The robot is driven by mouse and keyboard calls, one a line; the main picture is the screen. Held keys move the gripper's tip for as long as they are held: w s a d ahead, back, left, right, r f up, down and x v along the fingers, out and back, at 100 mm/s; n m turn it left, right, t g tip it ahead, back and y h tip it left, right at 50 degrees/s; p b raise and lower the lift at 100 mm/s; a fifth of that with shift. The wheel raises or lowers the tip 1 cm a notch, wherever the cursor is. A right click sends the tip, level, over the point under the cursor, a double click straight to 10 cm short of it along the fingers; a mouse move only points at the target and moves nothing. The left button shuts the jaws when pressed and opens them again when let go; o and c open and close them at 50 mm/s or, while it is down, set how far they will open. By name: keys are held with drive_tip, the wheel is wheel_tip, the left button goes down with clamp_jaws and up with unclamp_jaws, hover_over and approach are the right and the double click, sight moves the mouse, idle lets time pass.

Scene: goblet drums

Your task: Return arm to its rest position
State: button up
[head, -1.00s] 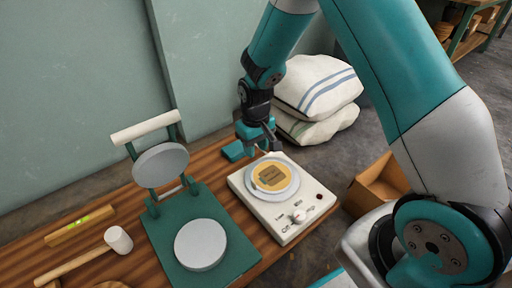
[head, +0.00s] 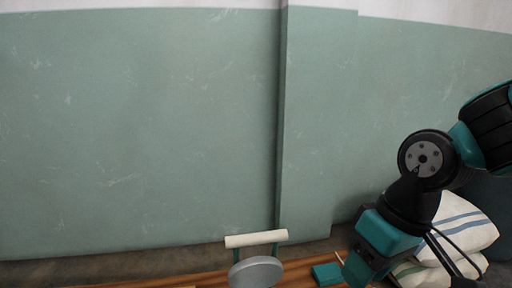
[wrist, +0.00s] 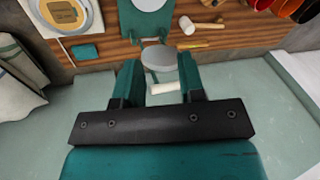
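My gripper (head: 366,268) hangs at the lower right of the head view, in front of the wall and above the bench's edge, partly cut off by the frame. In the wrist view my gripper (wrist: 158,66) has its two teal fingers spread wide apart. Nothing is held between them; the press with a grey round pad (wrist: 160,58) and white bar handle (wrist: 163,87) shows beyond the gap. My arm reaches in from the right of the head view, bent at a black joint.
The wooden bench (wrist: 235,38) bears a white device (wrist: 42,32) with a yellow-brown disc, a teal block (wrist: 85,52), a mallet (wrist: 202,25) and a level (wrist: 192,45). Orange and red vessels (wrist: 285,8) stand at one end. White sacks (head: 460,225) lie behind my arm.

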drive_tip(key=s+r+n+p, duration=0.1)
drive_tip(key=s+r+p, duration=0.1)
drive_tip(key=s+r, duration=0.45)
wheel_tip(320, 180, up, 36)
drive_tip(key=s+p, duration=0.1)
drive_tip(key=p, duration=3.6)
drive_tip(key=shift+s+a+y, duration=0.25)
drive_tip(key=shift+a+y, duration=0.15)
drive_tip(key=shift+r, duration=0.1)
